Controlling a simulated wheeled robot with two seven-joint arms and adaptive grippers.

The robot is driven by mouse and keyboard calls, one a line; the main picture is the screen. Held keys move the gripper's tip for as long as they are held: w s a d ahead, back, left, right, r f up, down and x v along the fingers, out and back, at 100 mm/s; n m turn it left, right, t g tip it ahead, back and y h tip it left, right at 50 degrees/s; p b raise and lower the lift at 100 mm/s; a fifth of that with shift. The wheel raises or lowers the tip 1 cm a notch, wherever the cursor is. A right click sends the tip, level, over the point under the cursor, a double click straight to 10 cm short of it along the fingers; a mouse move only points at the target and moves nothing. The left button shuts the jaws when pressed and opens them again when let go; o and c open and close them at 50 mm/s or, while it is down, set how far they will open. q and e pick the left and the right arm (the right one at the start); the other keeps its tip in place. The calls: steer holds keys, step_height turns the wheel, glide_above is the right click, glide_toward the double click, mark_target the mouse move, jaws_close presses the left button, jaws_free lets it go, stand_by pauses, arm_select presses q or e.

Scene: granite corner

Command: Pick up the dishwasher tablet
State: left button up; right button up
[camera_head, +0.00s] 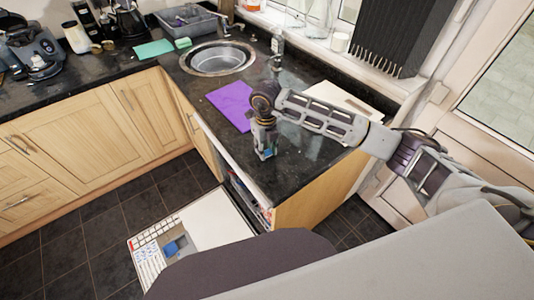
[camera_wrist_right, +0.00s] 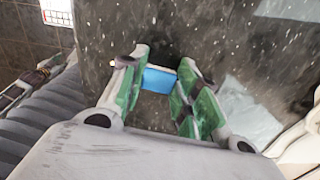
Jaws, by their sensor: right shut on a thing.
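My right gripper (camera_head: 264,153) points down over the front part of the dark granite counter, near its edge. In the right wrist view its green-padded fingers (camera_wrist_right: 163,88) are closed on the dishwasher tablet (camera_wrist_right: 159,79), a small blue block with a pale edge. The tablet sits between the fingertips. In the head view only a bit of blue shows there, mostly hidden by the fingers. I cannot tell whether the tablet touches the counter. My left gripper is in neither view.
A purple sheet (camera_head: 231,106) lies behind the gripper, with the round sink (camera_head: 219,59) beyond. A pale board (camera_head: 345,101) lies to the right.

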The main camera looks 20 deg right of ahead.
steer(key=shift+r, duration=0.15)
step_height(320, 180, up, 10)
steer(key=b, duration=0.1)
stand_by(0.7)
stand_by(0.4)
